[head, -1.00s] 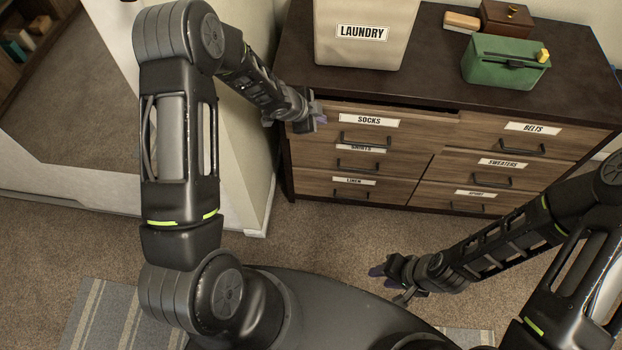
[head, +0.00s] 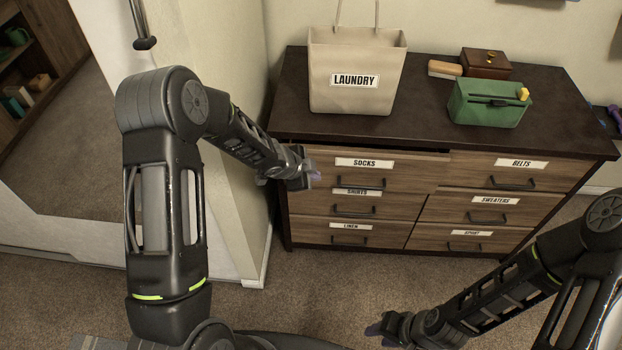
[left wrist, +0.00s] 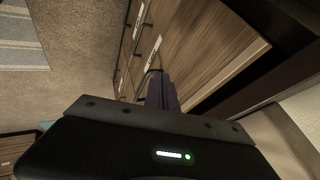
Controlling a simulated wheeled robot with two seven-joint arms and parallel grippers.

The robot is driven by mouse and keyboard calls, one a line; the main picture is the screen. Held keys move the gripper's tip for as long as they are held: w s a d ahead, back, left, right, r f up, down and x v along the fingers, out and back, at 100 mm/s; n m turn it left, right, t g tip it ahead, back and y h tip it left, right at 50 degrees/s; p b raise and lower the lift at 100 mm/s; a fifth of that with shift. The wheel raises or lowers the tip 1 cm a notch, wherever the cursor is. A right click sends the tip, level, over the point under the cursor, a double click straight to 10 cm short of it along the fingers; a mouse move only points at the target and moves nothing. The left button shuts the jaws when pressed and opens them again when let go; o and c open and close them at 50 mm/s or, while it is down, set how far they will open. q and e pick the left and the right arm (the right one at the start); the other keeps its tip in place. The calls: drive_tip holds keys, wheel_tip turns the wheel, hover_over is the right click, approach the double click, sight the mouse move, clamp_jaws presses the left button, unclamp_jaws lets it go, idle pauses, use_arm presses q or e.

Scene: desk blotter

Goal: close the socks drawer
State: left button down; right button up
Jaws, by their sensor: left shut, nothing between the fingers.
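The socks drawer (head: 416,174) is the top left drawer of the dark wood dresser, with a SOCKS label and a dark bar handle. It stands slightly out, with a dark gap above its front, and overhangs the shirts label. My left gripper (head: 314,177) is shut and empty at the left end of the drawer front. In the left wrist view its purple fingers (left wrist: 162,93) are together against or just before the wood front; contact is unclear. My right gripper (head: 374,329) is low over the carpet, away from the dresser, partly cut off by the frame.
On the dresser top (head: 430,130) stand a laundry bag (head: 350,97), a green box (head: 482,105), a brown box (head: 486,64) and a brush-like block (head: 444,69). The other drawers look flush. A pale wall (head: 235,190) stands close left of the dresser.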

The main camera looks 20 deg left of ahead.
use_arm(q)
drive_tip(key=p+v, duration=0.2)
drive_tip(key=v, duration=0.6)
drive_tip(key=shift+r+p, duration=0.3)
drive_tip(key=shift+r, duration=0.1)
drive_tip(key=shift+w+a, duration=0.1)
